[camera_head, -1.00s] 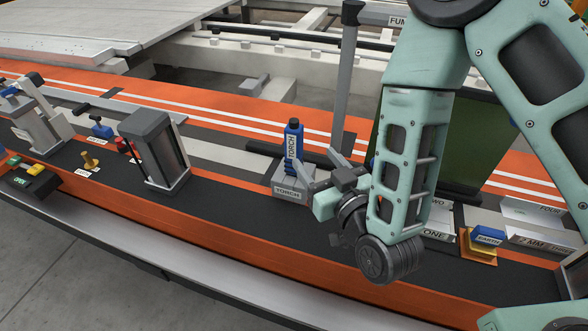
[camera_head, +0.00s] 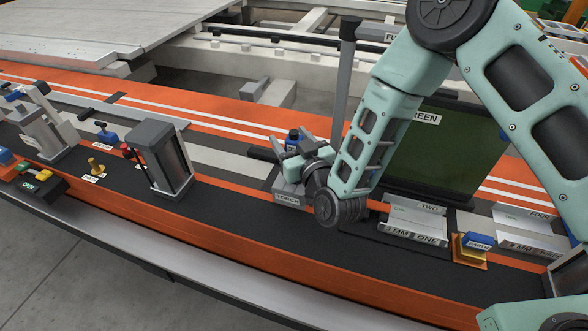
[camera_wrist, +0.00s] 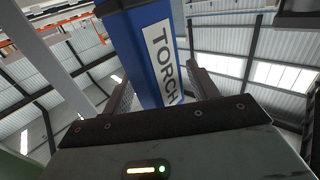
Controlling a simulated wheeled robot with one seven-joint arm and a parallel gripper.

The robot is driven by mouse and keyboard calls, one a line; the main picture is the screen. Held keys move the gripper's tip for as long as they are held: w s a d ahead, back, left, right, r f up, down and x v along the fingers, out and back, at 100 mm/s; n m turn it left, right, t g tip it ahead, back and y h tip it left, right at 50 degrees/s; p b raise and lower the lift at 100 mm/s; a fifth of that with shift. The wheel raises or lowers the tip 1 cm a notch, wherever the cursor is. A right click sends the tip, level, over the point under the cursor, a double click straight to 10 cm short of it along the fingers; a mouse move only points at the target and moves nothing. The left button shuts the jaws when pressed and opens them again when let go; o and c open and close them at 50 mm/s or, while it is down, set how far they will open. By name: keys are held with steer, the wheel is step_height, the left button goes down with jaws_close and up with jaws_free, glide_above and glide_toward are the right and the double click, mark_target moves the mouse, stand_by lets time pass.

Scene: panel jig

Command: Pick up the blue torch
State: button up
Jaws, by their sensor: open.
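The blue torch (camera_head: 293,137) stands upright in its grey holder labelled TORCH (camera_head: 287,197). In the head view only its top shows; my gripper (camera_head: 297,152) hides the rest. In the wrist view the torch (camera_wrist: 140,45) is large, with its white TORCH label facing the camera, and it lies between the two dark fingers of my gripper (camera_wrist: 160,90). The fingers stand apart on either side of it, and my gripper is open. I cannot tell whether either finger touches the torch.
A grey post (camera_head: 341,85) stands close behind the torch. A dark green screen (camera_head: 440,150) is to its right, with grey labelled racks (camera_head: 415,222) in front. A grey upright box (camera_head: 160,158) stands left. The dark bench strip between box and holder is clear.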

steer(key=shift+w+a, duration=0.1)
steer(key=shift+w, duration=0.2)
steer(key=c, duration=1.1)
steer(key=shift+r, duration=0.1)
steer(key=shift+r+p, duration=1.55)
steer(key=shift+r, duration=7.65)
steer(key=shift+s, duration=0.1)
